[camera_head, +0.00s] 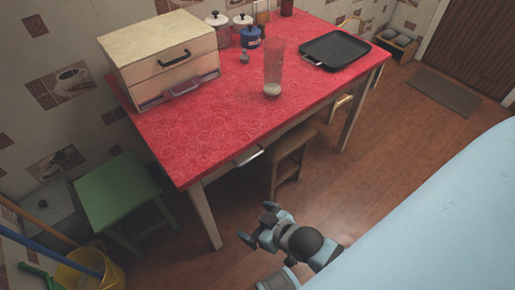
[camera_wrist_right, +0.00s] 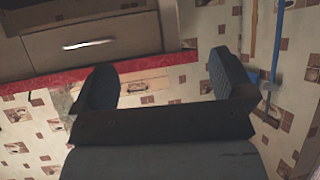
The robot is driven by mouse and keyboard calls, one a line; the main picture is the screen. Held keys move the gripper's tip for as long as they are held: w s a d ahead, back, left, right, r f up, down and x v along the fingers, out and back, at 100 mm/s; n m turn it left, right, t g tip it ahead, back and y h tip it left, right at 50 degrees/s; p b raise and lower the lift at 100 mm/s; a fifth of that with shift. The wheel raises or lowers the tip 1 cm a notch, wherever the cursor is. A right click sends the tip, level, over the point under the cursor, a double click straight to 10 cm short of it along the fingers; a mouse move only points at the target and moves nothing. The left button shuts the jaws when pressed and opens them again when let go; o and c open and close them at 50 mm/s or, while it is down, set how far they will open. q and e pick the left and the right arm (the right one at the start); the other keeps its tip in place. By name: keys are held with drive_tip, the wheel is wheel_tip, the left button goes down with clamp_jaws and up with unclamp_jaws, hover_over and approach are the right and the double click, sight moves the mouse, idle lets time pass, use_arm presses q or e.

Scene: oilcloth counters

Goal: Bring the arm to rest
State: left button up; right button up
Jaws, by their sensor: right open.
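My right gripper (camera_head: 256,222) is open and empty in the head view. It is over the wooden floor, in front of the red-covered table (camera_head: 225,125) and below the level of its top. In the right wrist view the two fingers of the right gripper (camera_wrist_right: 163,76) stand wide apart with nothing between them. My left gripper is not in view.
A drawer box (camera_head: 160,55), a tall glass (camera_head: 273,70), a black tray (camera_head: 335,50) and several jars stand on the table. A stool (camera_head: 290,160) is partly under it. A green stool (camera_head: 117,190) and a yellow bucket (camera_head: 88,270) are left. A pale blue surface (camera_head: 440,220) is right.

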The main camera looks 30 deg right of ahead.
drive_tip(key=shift+s+a+m, duration=0.2)
drive_tip(key=shift+s+m, duration=0.05)
drive_tip(key=shift+m, duration=0.05)
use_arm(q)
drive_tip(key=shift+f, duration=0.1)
use_arm(e)
drive_tip(key=shift+r, duration=0.1)
use_arm(q)
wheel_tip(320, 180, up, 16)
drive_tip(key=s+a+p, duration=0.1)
drive_tip(key=p, duration=2)
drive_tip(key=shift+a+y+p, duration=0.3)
drive_tip(key=shift+p, duration=0.05)
use_arm(e)
wheel_tip(320, 180, up, 16)
drive_tip(key=s+d, duration=0.1)
drive_tip(key=shift+d+f, duration=0.2)
drive_tip(key=shift+d, duration=0.1)
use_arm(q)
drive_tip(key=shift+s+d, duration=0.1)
use_arm(e)
drive_tip(key=shift+a+r, duration=0.1)
drive_tip(key=shift+r, duration=0.2)
